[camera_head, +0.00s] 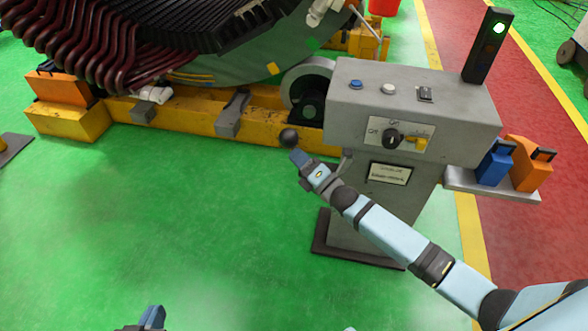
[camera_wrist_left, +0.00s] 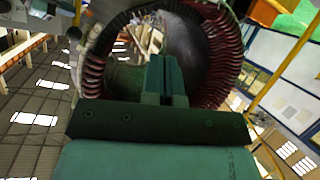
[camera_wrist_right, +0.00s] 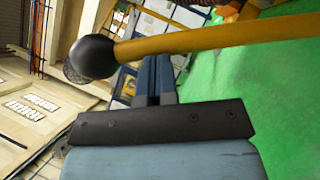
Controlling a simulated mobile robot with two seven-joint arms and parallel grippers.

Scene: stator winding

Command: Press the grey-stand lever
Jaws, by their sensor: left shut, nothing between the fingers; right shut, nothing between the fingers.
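The grey stand (camera_head: 345,100) is right of centre in the head view, with buttons on its sloped top. A lever with a dark ball knob (camera_head: 289,137) is at its left side. In the right wrist view, the lever's yellow rod (camera_wrist_right: 210,38) and dark ball (camera_wrist_right: 92,57) cross just beyond my right fingers (camera_wrist_right: 155,78). My right gripper (camera_head: 299,159) is shut and empty, close by the ball; contact cannot be told. My left gripper (camera_head: 152,317) is shut and empty at the bottom edge; its fingers (camera_wrist_left: 167,78) point at the stator bore in the left wrist view.
The stator with dark red coils (camera_head: 110,55) rests on a yellow base (camera_head: 180,120) behind. A rotary switch (camera_head: 392,139) is on the stand's front. A side shelf (camera_head: 480,187) holds blue and orange blocks.

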